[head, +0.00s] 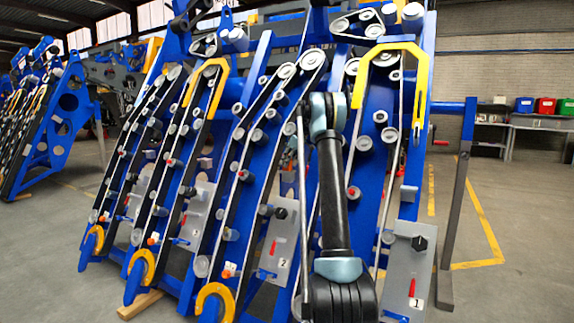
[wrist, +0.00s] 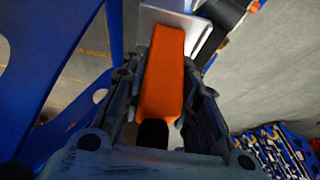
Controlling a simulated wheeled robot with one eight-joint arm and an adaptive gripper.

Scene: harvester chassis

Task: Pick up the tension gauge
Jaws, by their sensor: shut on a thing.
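The tension gauge appears to be the orange block-shaped tool with a black lower end (wrist: 164,75) in the middle of the wrist view. My gripper (wrist: 165,88) is shut on it, with one dark finger along each side. The orange part points away from the wrist, and its black end runs down between the fingers toward the palm. In the head view my arm reaches up in front of the blue chassis, and neither my gripper nor the gauge can be made out there.
A pale plate (wrist: 182,18) with a dark item beside it lies just beyond the gauge. Blue frame parts (wrist: 50,45) are close on the left. The harvester chassis (head: 372,205) with belts and yellow hooks fills the head view's middle. A bench with coloured bins (head: 545,105) stands back right; floor there is clear.

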